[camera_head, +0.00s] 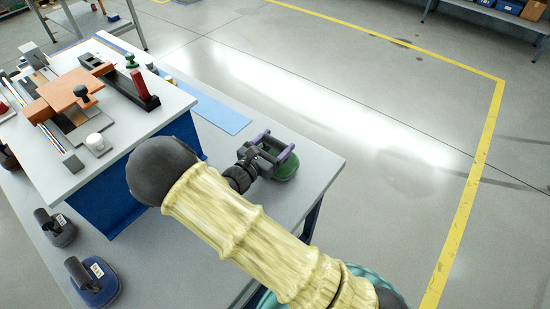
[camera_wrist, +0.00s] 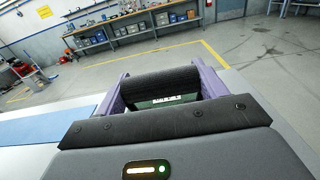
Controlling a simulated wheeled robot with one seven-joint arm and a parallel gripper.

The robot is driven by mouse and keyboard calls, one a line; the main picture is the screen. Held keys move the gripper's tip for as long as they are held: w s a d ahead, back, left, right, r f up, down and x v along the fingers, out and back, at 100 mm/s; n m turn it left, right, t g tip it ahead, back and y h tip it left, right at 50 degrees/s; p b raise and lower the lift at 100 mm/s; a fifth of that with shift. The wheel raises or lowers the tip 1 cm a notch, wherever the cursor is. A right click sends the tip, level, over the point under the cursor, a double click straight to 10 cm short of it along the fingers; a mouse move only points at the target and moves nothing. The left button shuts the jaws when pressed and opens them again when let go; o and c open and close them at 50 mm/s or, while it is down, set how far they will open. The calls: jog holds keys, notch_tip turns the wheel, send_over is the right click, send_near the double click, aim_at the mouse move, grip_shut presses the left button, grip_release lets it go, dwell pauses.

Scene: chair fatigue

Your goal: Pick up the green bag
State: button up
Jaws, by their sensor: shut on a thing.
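The green bag (camera_head: 286,170) rests at the right end of the grey table, under my gripper. In the wrist view its black handle (camera_wrist: 160,82) lies between the two purple fingers, with part of the green body and a white label (camera_wrist: 166,101) showing below. My gripper (camera_head: 275,149) is shut on this handle. The bag appears to be on the tabletop; whether it is slightly lifted cannot be told. My gripper and wrist hide part of it.
A blue bag (camera_head: 92,285) and a dark grey bag (camera_head: 55,228) stand at the table's near left. A raised platform (camera_head: 160,112) with a fixture is on the left. A blue mat (camera_head: 212,113) lies behind my gripper. The floor beyond the table is clear.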

jog(key=shift+r, duration=0.1)
grip_shut()
notch_tip(320, 180, up, 10)
dwell(0.5)
jog(key=shift+w+r, duration=0.1)
jog(key=shift+w, duration=0.05)
dwell(0.3)
